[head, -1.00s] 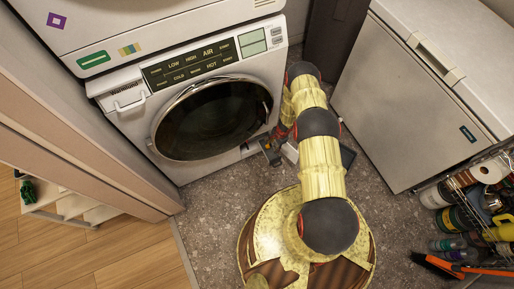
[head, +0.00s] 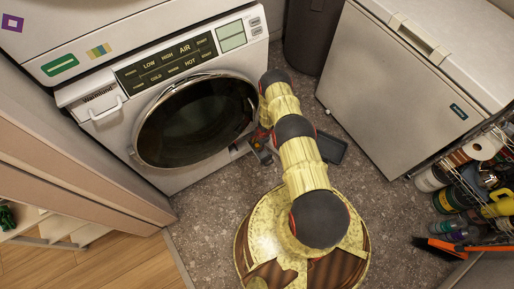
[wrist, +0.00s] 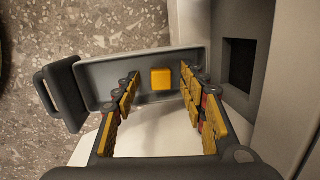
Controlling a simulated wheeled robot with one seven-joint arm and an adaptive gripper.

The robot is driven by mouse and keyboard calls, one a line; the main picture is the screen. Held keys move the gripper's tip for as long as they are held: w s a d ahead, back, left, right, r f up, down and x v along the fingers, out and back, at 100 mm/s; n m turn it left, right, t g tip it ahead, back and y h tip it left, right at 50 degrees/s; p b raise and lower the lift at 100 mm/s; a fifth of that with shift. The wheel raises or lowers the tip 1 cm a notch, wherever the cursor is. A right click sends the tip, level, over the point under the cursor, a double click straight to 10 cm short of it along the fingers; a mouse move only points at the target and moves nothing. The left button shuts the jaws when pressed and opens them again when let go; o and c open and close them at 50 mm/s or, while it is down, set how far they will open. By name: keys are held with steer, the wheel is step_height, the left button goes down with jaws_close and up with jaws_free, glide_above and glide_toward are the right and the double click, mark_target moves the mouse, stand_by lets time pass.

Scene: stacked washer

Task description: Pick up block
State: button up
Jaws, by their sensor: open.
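My gripper (wrist: 160,74) is open, with one yellow-and-black finger on each side of the block and gaps on both sides. I cannot tell how far the fingertips are from it in depth. In the head view, my gripper (head: 261,146) is low beside the washer's lower right front, partly hidden by my arm. The block does not show there.
The white washer (head: 105,118) stands close left of my arm. A dark square opening (wrist: 240,64) is right of the fingers. A dark flat tray-like thing (head: 332,148) lies right of my arm. A white chest (head: 395,95) and a cluttered wire rack (head: 485,158) stand at the right.

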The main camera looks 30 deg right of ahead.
steer(key=shift+c, duration=1.4)
steer(key=c, duration=0.6)
steer(key=shift+r, duration=0.15)
